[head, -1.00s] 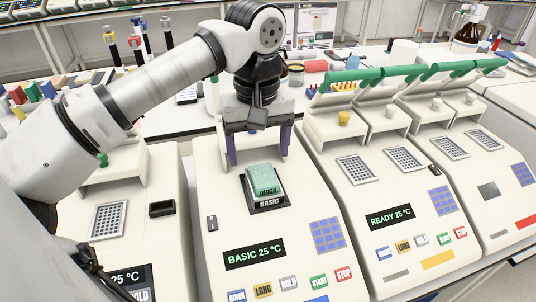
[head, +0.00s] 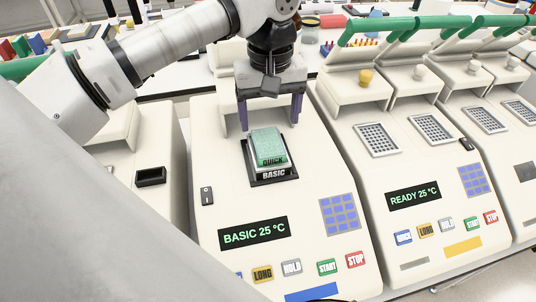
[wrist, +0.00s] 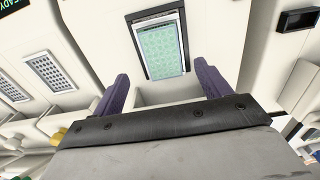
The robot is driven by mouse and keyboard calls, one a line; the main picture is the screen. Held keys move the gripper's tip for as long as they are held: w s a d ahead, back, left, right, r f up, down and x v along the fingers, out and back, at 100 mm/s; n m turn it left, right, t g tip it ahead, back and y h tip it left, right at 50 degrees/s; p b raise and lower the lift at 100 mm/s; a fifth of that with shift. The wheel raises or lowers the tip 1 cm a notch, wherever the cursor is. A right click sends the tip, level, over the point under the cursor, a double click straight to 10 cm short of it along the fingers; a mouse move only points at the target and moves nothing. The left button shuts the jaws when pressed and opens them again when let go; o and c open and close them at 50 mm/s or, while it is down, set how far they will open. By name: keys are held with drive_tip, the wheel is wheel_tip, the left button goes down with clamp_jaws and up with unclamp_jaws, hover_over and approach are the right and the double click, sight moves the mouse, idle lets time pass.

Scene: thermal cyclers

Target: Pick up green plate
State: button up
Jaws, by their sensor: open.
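I cannot tell the exact height of the fingertips above the plate.
To the right stand more machines with open lids and green handles (head: 395,27) and grey well blocks (head: 378,139). On the left machine is a small black slot (head: 150,176). A bench with coloured racks (head: 372,46) lies behind. The middle machine's top around the holder is clear.

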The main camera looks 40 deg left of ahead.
sight(268, 142)
wheel_tip(268, 142, down, 6)
drive_tip(key=b, duration=0.3)
drive_tip(key=shift+a+f+b, duration=0.1)
drive_tip(key=shift+a+b, duration=0.05)
drive_tip(key=shift+b, duration=0.2)
drive_tip(key=shift+s, duration=0.1)
drive_tip(key=shift+c, duration=0.5)
drive_tip(key=c, duration=1)
